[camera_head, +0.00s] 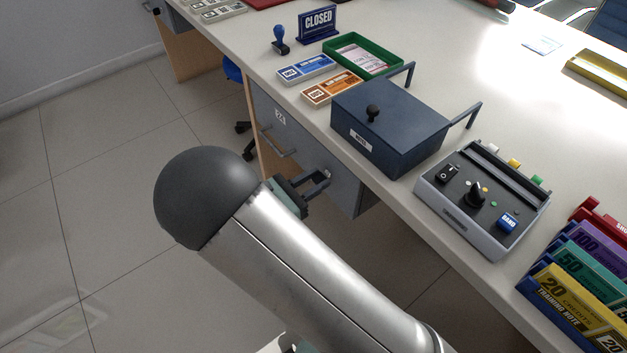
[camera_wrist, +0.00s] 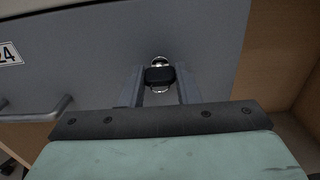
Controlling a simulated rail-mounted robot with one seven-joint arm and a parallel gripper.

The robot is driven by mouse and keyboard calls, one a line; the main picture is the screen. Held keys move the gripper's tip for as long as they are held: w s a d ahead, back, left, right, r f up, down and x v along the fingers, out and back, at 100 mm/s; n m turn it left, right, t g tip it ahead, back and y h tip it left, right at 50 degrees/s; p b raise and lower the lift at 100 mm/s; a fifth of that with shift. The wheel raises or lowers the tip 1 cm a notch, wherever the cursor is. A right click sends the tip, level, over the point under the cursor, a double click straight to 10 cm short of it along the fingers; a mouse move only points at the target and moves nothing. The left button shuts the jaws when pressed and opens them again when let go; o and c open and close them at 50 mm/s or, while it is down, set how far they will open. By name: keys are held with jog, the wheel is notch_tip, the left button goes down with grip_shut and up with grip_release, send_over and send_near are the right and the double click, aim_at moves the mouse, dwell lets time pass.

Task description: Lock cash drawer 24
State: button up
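Cash drawer 24 (camera_head: 262,108) is the grey front below the counter, with a white "24" label (camera_head: 280,116) and a bar handle (camera_head: 277,143). It looks shut, though the head view is partly blocked. In the wrist view the grey drawer front (camera_wrist: 90,62) fills the upper part, with its label (camera_wrist: 9,54) and handle (camera_wrist: 45,110) at the left. A silver lock with a dark key or knob (camera_wrist: 160,76) sits in the middle. My gripper (camera_wrist: 160,84) is open, one finger on either side of the dark piece. It also shows in the head view (camera_head: 318,184).
On the counter above stand a dark blue cash box (camera_head: 390,125), a grey control box (camera_head: 482,200), a green tray (camera_head: 392,58) and a "CLOSED" sign (camera_head: 318,22). Wood panelling (camera_wrist: 275,60) borders the drawer front. The floor at the left is clear.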

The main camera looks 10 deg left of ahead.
jog(key=shift+r+p, duration=0.1)
jog(key=shift+p, duration=0.3)
jog(key=shift+r+n+p, duration=0.1)
jog(key=shift+n+p, duration=0.6)
jog(key=shift+p, duration=0.1)
jog(key=n+p, duration=0.2)
jog(key=p, duration=0.1)
jog(key=shift+r, duration=0.1)
jog(key=n+p, duration=0.4)
jog(key=shift+n, duration=0.4)
jog(key=n+p, duration=0.3)
jog(key=n, duration=0.2)
jog(key=shift+f, duration=0.2)
jog(key=n+p, duration=0.1)
jog(key=n, duration=0.3)
jog(key=shift+f+n+p, duration=0.15)
jog(key=shift+n+p, duration=0.15)
